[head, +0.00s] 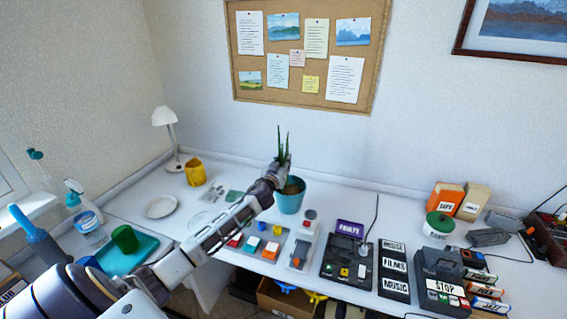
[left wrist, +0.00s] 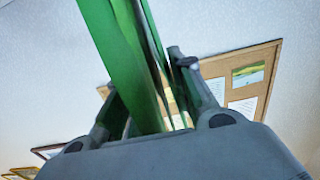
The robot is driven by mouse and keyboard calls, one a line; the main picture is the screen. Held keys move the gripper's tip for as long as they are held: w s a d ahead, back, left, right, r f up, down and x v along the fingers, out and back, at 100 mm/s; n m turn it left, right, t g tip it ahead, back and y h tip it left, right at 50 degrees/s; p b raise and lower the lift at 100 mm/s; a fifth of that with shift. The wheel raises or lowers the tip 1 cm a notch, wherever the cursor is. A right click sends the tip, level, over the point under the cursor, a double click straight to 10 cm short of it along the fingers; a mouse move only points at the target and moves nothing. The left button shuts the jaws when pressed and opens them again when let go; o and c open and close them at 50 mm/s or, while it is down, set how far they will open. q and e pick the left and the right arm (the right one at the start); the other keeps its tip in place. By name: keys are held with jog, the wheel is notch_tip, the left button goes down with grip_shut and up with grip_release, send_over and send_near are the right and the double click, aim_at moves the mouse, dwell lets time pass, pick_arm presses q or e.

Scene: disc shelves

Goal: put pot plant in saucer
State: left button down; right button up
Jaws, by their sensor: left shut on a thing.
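The pot plant is a teal pot (head: 289,203) with brown soil and long green leaves. My left gripper (head: 277,172) is at the plant, over the left side of the pot, and hides part of the leaves. In the left wrist view my left gripper (left wrist: 142,75) is shut on the green leaves (left wrist: 112,35), which pass up between its fingers. I cannot tell whether the pot touches the desk. A round white saucer (head: 160,207) lies flat and empty on the desk, well to the left of the pot. My right gripper is not in view.
A yellow cup (head: 195,172) and a white lamp (head: 166,135) stand behind the saucer. Button panels and labelled boxes fill the desk to the right of the pot.

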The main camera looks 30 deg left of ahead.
pick_arm(q)
jog(key=shift+f, duration=0.4)
jog(key=shift+f+b, duration=0.4)
jog(key=shift+f, duration=0.85)
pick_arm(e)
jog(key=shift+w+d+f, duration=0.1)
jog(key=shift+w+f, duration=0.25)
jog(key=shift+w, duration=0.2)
pick_arm(q)
jog(key=c, duration=1.5)
grip_release()
jog(key=shift+f, duration=0.25)
jog(key=shift+o, duration=1.5)
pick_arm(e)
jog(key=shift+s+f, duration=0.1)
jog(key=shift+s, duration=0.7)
pick_arm(q)
jog(key=shift+r, duration=0.1)
